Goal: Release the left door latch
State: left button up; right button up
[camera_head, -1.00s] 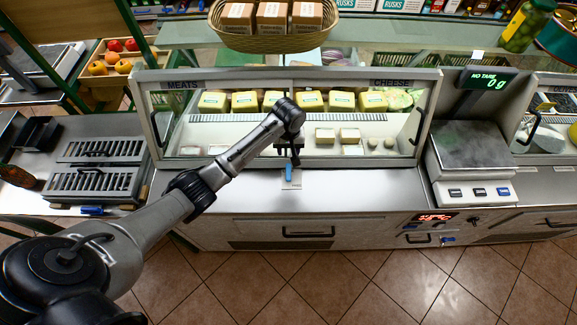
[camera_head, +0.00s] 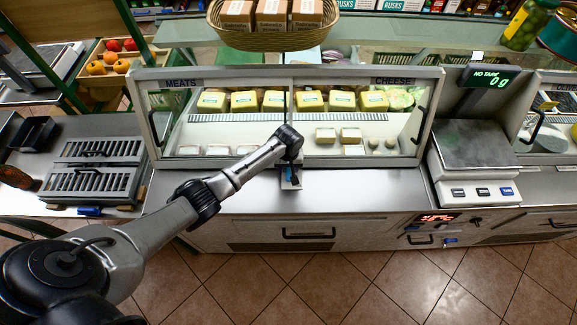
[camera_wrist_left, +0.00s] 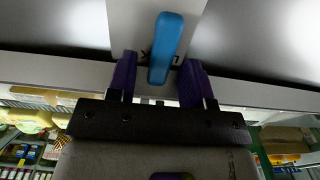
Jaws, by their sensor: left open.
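The door latch shows as a blue lever (camera_wrist_left: 165,45) on a pale plate (camera_wrist_left: 128,22) in the left wrist view. In the head view the plate (camera_head: 291,181) sits at the front bottom edge of the glass case, near its middle, and the lever is mostly hidden by my gripper. My left gripper (camera_wrist_left: 158,72) is open, its purple fingers on either side of the lever's lower part. Whether they touch it I cannot tell. It also shows in the head view (camera_head: 291,170), pointing down. The left glass door (camera_head: 215,115) under the MEATS label is closed. My right gripper is not in view.
Yellow cheese packs (camera_head: 310,100) stand inside the case. A basket of boxes (camera_head: 273,38) is above it. A scale (camera_head: 475,148) stands at right and a slotted metal unit (camera_head: 92,168) at left. The steel counter (camera_head: 370,190) is clear right of the latch.

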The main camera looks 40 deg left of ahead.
pick_arm(q)
grip_shut()
jog(key=shift+r, duration=0.1)
dwell(0.3)
